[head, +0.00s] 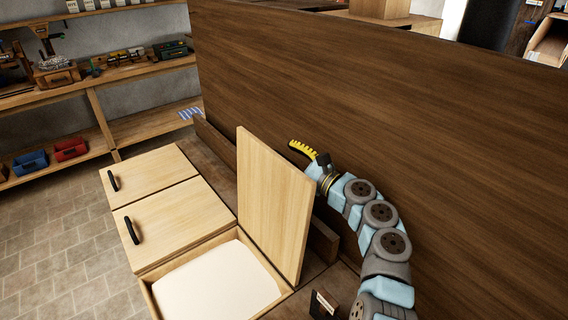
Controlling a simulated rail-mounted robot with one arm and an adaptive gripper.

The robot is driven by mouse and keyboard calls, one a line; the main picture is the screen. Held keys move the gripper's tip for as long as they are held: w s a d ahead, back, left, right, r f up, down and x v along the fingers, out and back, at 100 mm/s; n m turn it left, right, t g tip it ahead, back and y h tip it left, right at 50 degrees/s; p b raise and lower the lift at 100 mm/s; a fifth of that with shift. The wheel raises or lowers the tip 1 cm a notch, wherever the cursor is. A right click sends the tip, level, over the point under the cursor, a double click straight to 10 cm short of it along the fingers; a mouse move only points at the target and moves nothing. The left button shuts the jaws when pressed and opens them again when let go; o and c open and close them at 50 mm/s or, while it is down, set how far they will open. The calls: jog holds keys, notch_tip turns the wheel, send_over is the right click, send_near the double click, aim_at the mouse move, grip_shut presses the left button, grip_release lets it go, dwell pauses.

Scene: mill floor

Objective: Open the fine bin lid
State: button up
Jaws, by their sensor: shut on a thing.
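The open bin (150,300) at the front of the row holds a pale, flour-like fill. Its wooden lid (272,200) stands nearly upright on the bin's right side, with its plain underside toward the bin. I take this as the fine bin; no label on it is readable. My gripper (322,172) is behind the lid's upper right edge, shut on the lid. Its fingertips and the lid's handle are hidden behind the panel.
Two closed bin lids (180,218) (146,176) with black handles lie farther back. A tall dark wooden partition (400,120) rises close behind my arm. A ridged yellow piece (302,149) shows beside my gripper. Shelves (130,75) stand back left; the tiled floor (60,250) is clear.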

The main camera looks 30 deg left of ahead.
jog(key=d+p, duration=0.4)
jog(key=d, duration=0.4)
jog(key=shift+s+f+p, duration=0.15)
jog(key=shift+f+p, duration=0.25)
jog(key=shift+f, duration=0.05)
dwell(0.7)
jog(key=shift+a+f, duration=0.1)
jog(key=shift+a, duration=0.1)
jog(key=shift+p, duration=0.35)
